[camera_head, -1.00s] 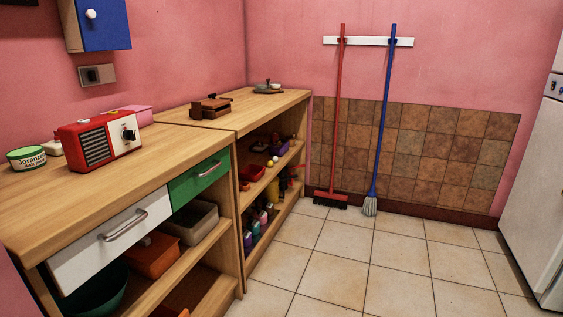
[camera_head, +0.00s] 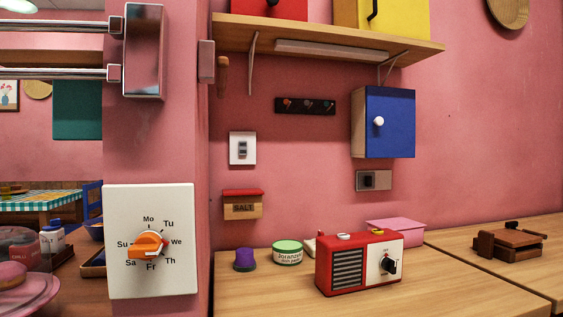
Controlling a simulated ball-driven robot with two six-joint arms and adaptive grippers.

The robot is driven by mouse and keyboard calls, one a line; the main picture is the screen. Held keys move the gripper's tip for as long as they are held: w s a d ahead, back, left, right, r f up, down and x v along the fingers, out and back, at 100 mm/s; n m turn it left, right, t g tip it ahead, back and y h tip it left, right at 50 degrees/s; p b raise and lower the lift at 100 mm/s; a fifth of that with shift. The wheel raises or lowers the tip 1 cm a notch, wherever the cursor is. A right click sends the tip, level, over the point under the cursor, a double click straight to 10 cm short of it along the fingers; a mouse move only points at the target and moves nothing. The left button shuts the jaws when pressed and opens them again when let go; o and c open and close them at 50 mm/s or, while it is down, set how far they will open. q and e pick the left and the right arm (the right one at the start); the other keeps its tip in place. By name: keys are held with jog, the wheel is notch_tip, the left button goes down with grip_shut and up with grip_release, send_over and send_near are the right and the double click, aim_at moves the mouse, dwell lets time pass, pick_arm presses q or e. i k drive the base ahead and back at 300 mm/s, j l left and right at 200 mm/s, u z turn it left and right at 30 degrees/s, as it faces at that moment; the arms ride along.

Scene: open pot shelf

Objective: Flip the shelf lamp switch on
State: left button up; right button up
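A pale lamp bar (camera_head: 342,53) is fixed under the wooden shelf (camera_head: 330,37) on the pink wall and looks unlit. Two switches are on this wall. One is a white plate with a grey rocker (camera_head: 242,149), above the salt box. The other is a grey plate with a dark rocker (camera_head: 373,180), just below the blue wall cabinet. I cannot tell which one belongs to the lamp, nor the position of either rocker. Neither of my grippers is in view.
A wooden counter (camera_head: 450,292) runs below, holding a red radio (camera_head: 358,262), a green-lidded tin (camera_head: 287,253), a purple pot (camera_head: 244,259) and a pink box (camera_head: 395,232). A weekday dial (camera_head: 150,243) is on the near wall end. The blue cabinet (camera_head: 390,122) projects from the wall.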

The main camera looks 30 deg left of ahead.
aim_at(243, 144)
jog(key=i+u, duration=0.25)
jog(key=u, duration=0.2)
jog(key=i+l+u, duration=0.15)
jog(key=u, duration=0.35)
jog(key=i+l+u, duration=0.2)
jog(key=u, duration=0.25)
jog(key=k+l, duration=0.1)
jog(key=l, duration=0.85)
jog(key=k+l+z, duration=0.1)
jog(key=l, duration=0.4)
jog(key=k, duration=0.05)
